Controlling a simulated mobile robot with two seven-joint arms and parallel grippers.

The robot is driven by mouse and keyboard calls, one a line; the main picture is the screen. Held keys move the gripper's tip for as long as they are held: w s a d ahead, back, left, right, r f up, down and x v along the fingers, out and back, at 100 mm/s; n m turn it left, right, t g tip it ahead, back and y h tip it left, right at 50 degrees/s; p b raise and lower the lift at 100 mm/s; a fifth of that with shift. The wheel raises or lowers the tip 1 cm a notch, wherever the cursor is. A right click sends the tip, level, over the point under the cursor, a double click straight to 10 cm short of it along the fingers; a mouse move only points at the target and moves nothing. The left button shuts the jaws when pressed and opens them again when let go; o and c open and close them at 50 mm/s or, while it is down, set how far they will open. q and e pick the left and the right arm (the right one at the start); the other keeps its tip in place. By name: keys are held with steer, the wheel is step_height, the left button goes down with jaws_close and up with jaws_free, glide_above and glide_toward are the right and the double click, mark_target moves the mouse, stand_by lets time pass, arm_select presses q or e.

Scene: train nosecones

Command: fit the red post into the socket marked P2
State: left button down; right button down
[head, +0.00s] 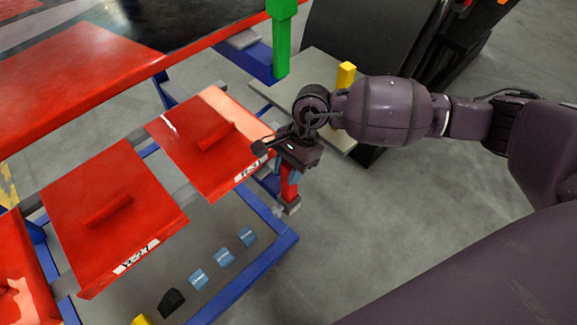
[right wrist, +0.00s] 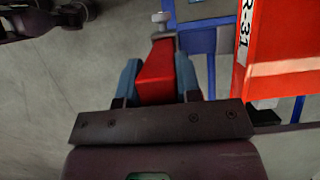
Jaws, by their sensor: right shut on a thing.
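My right gripper (head: 288,174) is shut on the red post (head: 289,188), which hangs below it beside the corner of a red panel. The post has a grey block at its lower end. In the right wrist view the red post (right wrist: 156,74) sits between the two blue fingers of my right gripper (right wrist: 160,80), its grey end pointing away from the wrist. I cannot make out a socket marked P2 in either view. My left gripper is not in view.
Red panels (head: 200,140) with raised bars and white labels lie on a blue frame (head: 265,262). Several small light-blue blocks (head: 224,257) and a black block (head: 171,302) lie below them. A green post (head: 282,45) and a yellow block (head: 346,75) stand behind. Grey floor is clear at right.

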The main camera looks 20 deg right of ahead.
steer(key=c, duration=1.3)
jaws_free()
steer(key=shift+f, duration=0.1)
steer(key=o, duration=0.5)
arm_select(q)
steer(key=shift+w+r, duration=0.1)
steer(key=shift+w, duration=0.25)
arm_select(e)
steer(key=shift+o, duration=0.3)
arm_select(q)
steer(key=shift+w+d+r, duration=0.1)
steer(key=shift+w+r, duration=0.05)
arm_select(e)
steer(key=p+v, duration=0.1)
steer(key=v, duration=0.2)
steer(key=shift+w+d+r, duration=0.1)
steer(key=shift+r, duration=0.2)
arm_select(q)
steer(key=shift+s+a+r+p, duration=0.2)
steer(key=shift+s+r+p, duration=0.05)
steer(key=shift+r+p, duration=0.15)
arm_select(e)
steer(key=v, duration=0.4)
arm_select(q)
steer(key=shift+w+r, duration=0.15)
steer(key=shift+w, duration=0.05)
